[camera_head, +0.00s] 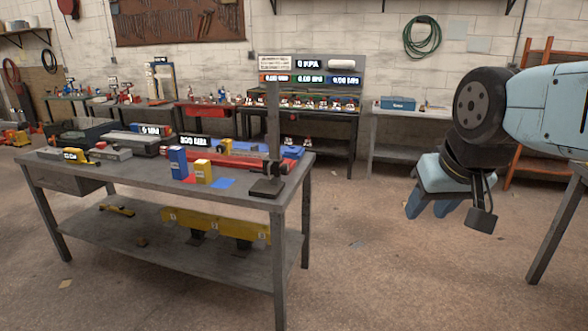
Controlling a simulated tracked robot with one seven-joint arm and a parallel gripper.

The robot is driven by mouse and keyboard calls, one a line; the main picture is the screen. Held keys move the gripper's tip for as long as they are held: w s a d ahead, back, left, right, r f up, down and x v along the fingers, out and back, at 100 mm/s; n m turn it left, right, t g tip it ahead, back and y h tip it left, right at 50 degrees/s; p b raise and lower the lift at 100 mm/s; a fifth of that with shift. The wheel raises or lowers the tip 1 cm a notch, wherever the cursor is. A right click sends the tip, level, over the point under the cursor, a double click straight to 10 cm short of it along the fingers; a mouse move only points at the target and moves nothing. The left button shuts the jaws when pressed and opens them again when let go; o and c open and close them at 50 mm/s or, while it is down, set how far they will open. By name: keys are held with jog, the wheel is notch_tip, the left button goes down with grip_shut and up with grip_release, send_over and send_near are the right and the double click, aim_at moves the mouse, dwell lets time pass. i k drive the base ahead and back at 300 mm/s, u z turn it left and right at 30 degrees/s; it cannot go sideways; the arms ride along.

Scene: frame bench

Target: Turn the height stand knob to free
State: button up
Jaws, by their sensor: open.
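A height stand (274,130) stands upright on the near right corner of the grey bench, on a dark square base (266,188). A small dark clamp with a knob (284,169) sits low on its post. The knob is too small to tell its setting. My gripper (433,210) hangs at the right over open floor, well to the right of the bench and apart from the stand. Its blue fingers point down, open, with nothing seen between them.
The bench (130,185) carries a blue block (178,162), a yellow block (203,171) and several tools left of the stand. Its lower shelf holds a yellow beam (215,224). Bare floor lies between bench and gripper. Another table (560,235) stands at the right edge.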

aim_at(285, 168)
jog(key=z, duration=0.05)
jog(key=i, duration=0.95)
jog(key=u, duration=0.1)
